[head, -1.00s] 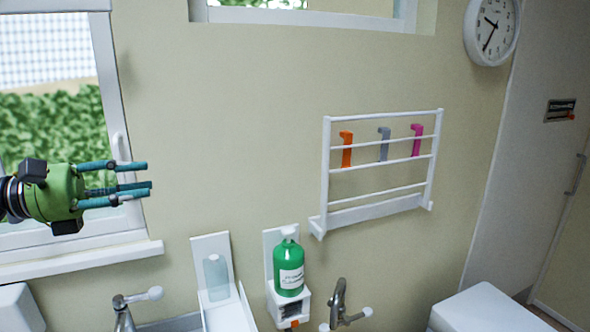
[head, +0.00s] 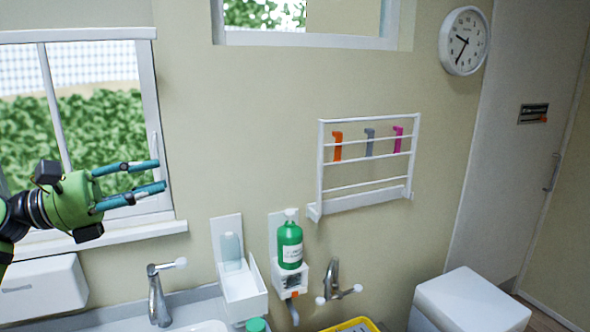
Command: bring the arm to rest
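My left gripper (head: 160,174) comes in from the left edge, green with teal fingers. Its fingers are spread apart with nothing between them, so it is open and empty. It is raised in front of the window (head: 105,110), above the sink area, and points to the right. My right gripper is not in view.
A white wall rack (head: 362,190) holds orange, grey and pink hooks. Below are a green bottle (head: 290,246) in a wall holder, two taps (head: 158,300) (head: 332,280), a clear dispenser (head: 231,250) and a yellow tray edge (head: 352,325). A white box-shaped unit (head: 472,298) stands at right.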

